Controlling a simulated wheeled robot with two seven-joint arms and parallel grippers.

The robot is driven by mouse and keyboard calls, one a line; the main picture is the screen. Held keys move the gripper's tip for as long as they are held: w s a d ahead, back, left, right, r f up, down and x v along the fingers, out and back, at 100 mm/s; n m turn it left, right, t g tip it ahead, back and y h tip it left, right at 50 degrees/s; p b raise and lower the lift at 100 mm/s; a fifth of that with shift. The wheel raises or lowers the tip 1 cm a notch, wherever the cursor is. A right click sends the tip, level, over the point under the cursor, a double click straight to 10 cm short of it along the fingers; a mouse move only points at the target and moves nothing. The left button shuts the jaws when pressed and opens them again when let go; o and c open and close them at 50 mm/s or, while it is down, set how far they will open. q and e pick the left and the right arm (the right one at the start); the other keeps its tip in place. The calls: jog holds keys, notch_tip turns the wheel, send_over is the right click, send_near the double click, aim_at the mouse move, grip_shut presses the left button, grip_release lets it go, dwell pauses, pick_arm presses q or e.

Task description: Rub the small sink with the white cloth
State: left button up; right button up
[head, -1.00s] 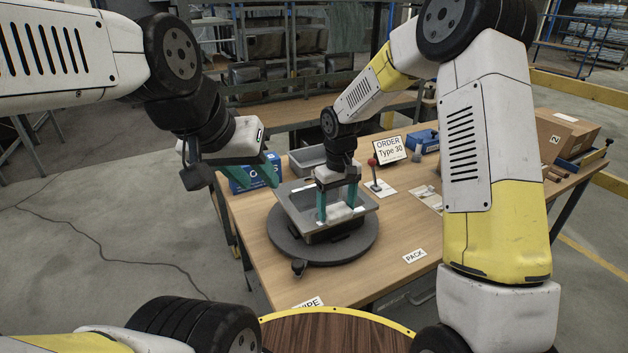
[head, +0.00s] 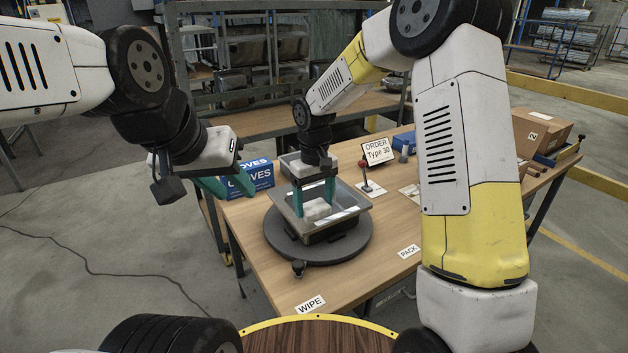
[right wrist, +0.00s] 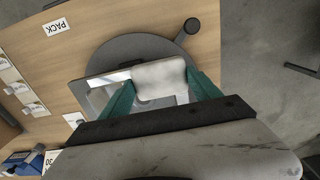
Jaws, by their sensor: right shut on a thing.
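The small sink (head: 353,199) is a grey rectangular basin on a dark round turntable (head: 361,243) on the wooden table. My right gripper (head: 315,198) points down into the sink, shut on the white cloth (head: 317,210). In the right wrist view the cloth (right wrist: 160,79) is a pale pad between the teal fingers (right wrist: 162,95), inside the sink (right wrist: 97,99). Whether the cloth touches the sink floor is hard to tell. My left gripper (head: 227,188) is empty, its teal fingers apart, beside the blue gloves box (head: 262,176), away from the sink.
A red-knobbed lever (head: 364,177) stands right of the sink, near the order sign (head: 378,151). WIPE (head: 310,305) and PACK (head: 409,251) labels lie on the table. A cardboard box (head: 540,133) is at the right end.

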jog(key=shift+d+r, duration=0.1)
jog(key=shift+r, duration=2.1)
